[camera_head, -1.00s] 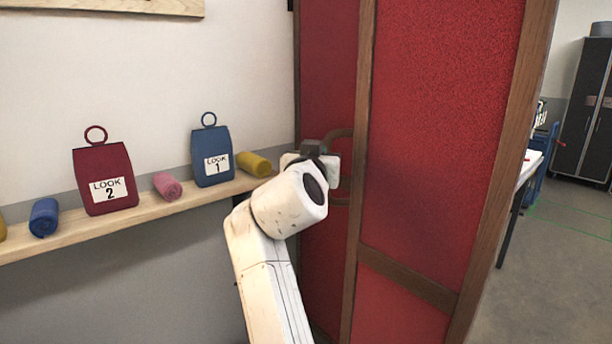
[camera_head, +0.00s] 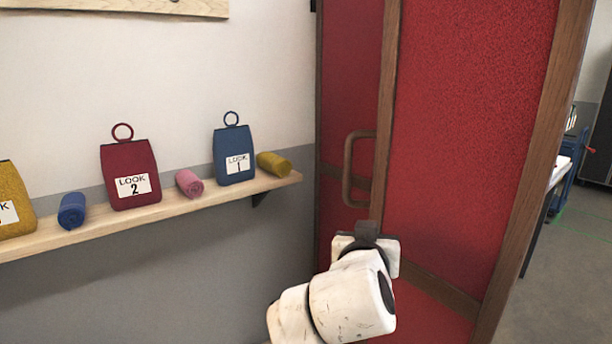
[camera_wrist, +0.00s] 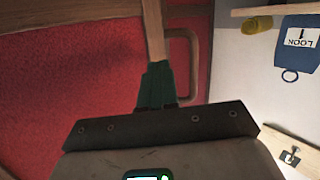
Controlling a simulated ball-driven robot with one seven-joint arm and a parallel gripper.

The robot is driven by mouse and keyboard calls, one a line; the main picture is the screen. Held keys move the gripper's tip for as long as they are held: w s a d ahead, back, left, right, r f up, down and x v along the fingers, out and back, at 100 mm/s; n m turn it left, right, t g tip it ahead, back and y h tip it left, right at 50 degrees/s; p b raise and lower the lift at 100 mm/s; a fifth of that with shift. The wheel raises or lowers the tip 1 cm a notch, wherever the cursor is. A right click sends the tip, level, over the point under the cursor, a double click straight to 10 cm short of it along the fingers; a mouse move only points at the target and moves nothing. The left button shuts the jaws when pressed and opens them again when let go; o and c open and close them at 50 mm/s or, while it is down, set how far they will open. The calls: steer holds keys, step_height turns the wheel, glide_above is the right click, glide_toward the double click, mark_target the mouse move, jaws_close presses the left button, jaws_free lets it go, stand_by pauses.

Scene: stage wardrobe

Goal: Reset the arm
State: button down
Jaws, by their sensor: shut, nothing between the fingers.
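My gripper shows in the wrist view (camera_wrist: 157,85) with its dark green fingers together and nothing between them. In the head view my white arm reaches in from the bottom, and the fingers are mostly hidden behind the wrist. The gripper end is in front of the red folding screen (camera_head: 460,130), below its brown loop handle (camera_head: 349,170). The handle also shows in the wrist view (camera_wrist: 193,62), to the right of the fingers and apart from them.
A wooden shelf (camera_head: 150,221) on the left wall holds a blue bag (camera_head: 233,146), a dark red bag (camera_head: 128,165), a yellow bag (camera_head: 12,190) and several rolled cloths. A table (camera_head: 545,205) stands right, beyond the screen. Floor (camera_head: 570,270) is open there.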

steer(key=s+d+f+g, duration=0.1)
steer(key=s+d+f, duration=0.1)
steer(key=f, duration=0.2)
steer(key=s+d+f+g, duration=0.1)
steer(key=s+d+f, duration=0.1)
steer(key=f, duration=0.3)
steer(key=s+d+f+g, duration=0.1)
steer(key=s+d+f, duration=0.1)
steer(key=d+f, duration=0.2)
steer(key=shift+s+d+f+n+y, duration=0.1)
steer(key=shift+s+f+n+y, duration=0.1)
steer(key=shift+f+n+y, duration=0.2)
steer(key=s+d+f+n+g+y, duration=0.1)
steer(key=s+d+f+g+y, duration=0.15)
steer(key=s+f, duration=0.8)
steer(key=s+d+f+n+g+y, duration=0.1)
steer(key=s+d+f+g, duration=0.25)
steer(key=s+f, duration=0.75)
steer(key=s+r+g+p, duration=0.4)
steer(key=s+r+p, duration=0.3)
steer(key=s+p, duration=0.3)
steer(key=s+d, duration=0.1)
steer(key=s, duration=0.3)
steer(key=shift+r+g, duration=0.15)
steer(key=shift+g, duration=0.25)
steer(key=shift+s+a, duration=0.1)
